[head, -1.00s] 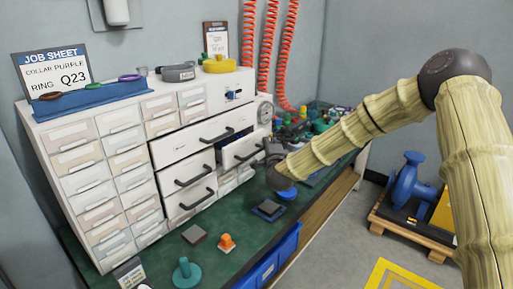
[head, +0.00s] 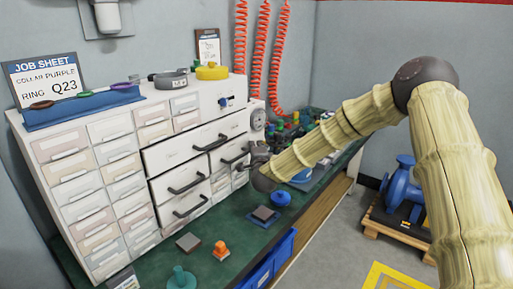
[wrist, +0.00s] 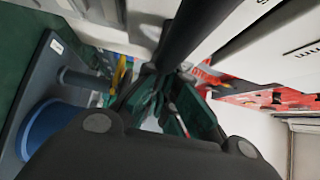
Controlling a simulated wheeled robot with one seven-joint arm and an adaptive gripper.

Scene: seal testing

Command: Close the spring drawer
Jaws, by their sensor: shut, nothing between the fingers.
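The white cabinet (head: 95,120) stands on the green bench, with several larger drawers that have dark bar handles. The drawer at its right side (head: 228,153), beside my gripper, looks flush or nearly flush with its neighbours; my gripper partly hides its right end. No label marks it as the spring drawer. My gripper (head: 258,156) is shut and empty, close in front of that drawer's right part. Whether it touches the drawer cannot be told. In the wrist view a dark bar crosses close to the gripper, beside a white surface (wrist: 240,45).
Cluttered small parts (head: 300,128) lie behind my gripper. Blue bins (head: 268,262) hang at the bench front.

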